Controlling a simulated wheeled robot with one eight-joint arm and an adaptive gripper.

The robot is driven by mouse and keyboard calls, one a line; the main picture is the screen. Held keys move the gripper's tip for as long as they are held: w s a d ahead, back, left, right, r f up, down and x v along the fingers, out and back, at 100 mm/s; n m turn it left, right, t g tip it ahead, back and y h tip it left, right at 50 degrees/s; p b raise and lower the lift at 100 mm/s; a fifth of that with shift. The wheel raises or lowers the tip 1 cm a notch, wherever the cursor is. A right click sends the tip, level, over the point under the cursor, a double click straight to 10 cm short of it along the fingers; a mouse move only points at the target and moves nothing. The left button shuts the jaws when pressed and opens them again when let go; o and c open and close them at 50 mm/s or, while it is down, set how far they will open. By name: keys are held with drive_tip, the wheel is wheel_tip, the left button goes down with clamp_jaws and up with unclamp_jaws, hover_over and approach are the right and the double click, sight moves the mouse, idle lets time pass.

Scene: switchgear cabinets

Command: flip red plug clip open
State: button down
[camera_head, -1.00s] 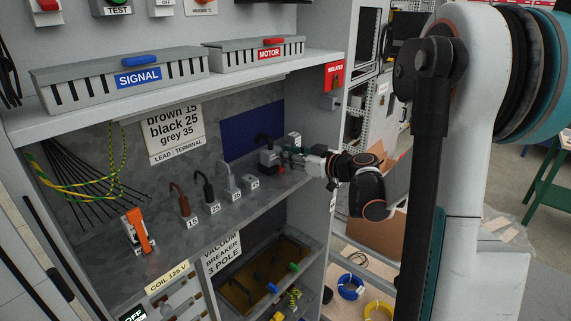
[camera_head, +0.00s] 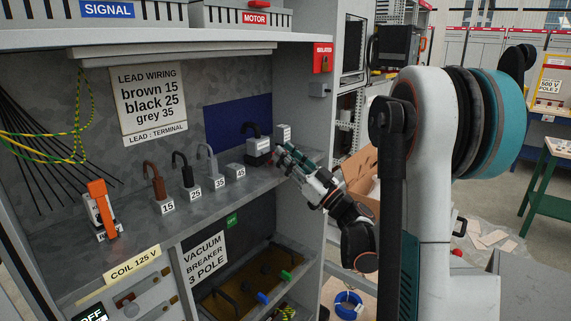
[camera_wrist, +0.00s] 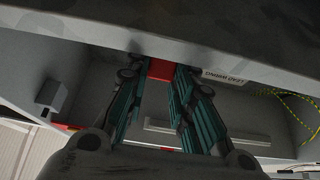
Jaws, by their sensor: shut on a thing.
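The grey plug (camera_head: 258,147) with a black cable loop stands at the right end of the shelf row, beside the 45 terminal block. My gripper (camera_head: 281,153) reaches in from the lower right, its teal fingers just right of the plug. In the wrist view, my gripper (camera_wrist: 160,78) has its fingers on both sides of the red clip (camera_wrist: 161,69) and is shut on it. A bit of red also shows near the fingertips in the head view. How far the clip is turned cannot be told.
Terminal blocks 15 (camera_head: 168,206), 25 (camera_head: 194,193) and 35 (camera_head: 219,183) stand left along the shelf. An orange-handled device (camera_head: 103,208) is at the far left. The cabinet's right side panel (camera_head: 310,100) is close to my gripper.

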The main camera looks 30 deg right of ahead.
drive_tip(key=shift+f, duration=0.15)
idle(0.3)
drive_tip(key=c, duration=1.4)
unclamp_jaws()
drive_tip(key=shift+o, duration=0.2)
drive_tip(key=shift+s, duration=0.1)
drive_tip(key=v, duration=1.2)
drive_tip(key=shift+f, duration=0.15)
drive_tip(key=shift+c, duration=0.5)
